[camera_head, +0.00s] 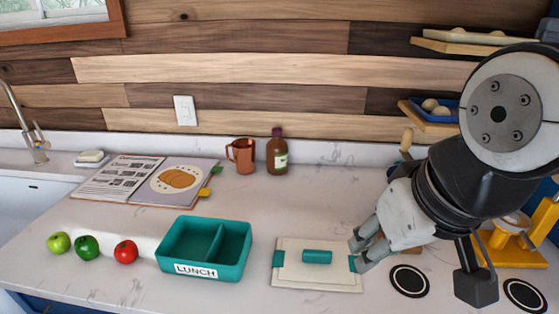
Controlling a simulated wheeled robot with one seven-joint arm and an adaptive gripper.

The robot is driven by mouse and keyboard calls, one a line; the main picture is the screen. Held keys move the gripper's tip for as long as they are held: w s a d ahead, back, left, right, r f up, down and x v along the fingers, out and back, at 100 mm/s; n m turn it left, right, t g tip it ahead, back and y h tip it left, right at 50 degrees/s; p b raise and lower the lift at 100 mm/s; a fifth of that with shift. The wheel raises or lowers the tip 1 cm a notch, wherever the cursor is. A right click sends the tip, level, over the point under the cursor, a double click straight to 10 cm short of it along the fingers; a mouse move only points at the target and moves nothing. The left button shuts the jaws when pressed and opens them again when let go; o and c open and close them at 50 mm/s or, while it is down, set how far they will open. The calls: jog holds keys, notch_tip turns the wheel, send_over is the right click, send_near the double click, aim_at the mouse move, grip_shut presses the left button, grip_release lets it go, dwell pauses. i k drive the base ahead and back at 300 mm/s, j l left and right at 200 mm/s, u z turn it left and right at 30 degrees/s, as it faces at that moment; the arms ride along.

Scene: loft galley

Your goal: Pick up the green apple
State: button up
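A yellow-green round fruit (59,243), which looks like the green apple, sits on the counter at the far left. Beside it is a darker green round item (87,248); I cannot tell whether it is an apple or a pepper. A red round item (125,251), apple or tomato, is right of that. My gripper (358,253) is far to the right, over the right edge of a pale lid. Its two fingers are apart with nothing seen between them.
A teal two-compartment lunch box (245,262) stands empty between the fruits and the pale lid (315,281) with its teal handle. An open cookbook (125,177), a copper mug (243,157) and a brown bottle (277,156) are behind. The counter in front of the fruits is clear.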

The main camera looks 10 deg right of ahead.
aim_at(58, 243)
jog(key=j+u, duration=0.15)
jog(key=u, duration=0.3)
jog(key=l+u, duration=0.15)
jog(key=u, duration=0.7)
jog(key=i+j+z, duration=0.2)
jog(key=i+j, duration=0.15)
jog(key=j, duration=0.25)
jog(key=i+j+z, duration=0.1)
jog(key=j, duration=0.2)
jog(key=i+j+z, duration=0.1)
jog(key=j, duration=0.25)
jog(key=i+j+z, duration=0.1)
jog(key=i+j, duration=0.15)
jog(key=i+j+z, duration=0.1)
jog(key=j, duration=0.3)
jog(key=i+j, duration=0.3)
jog(key=i+j+z, duration=0.15)
jog(key=j, duration=0.25)
jog(key=i, duration=0.05)
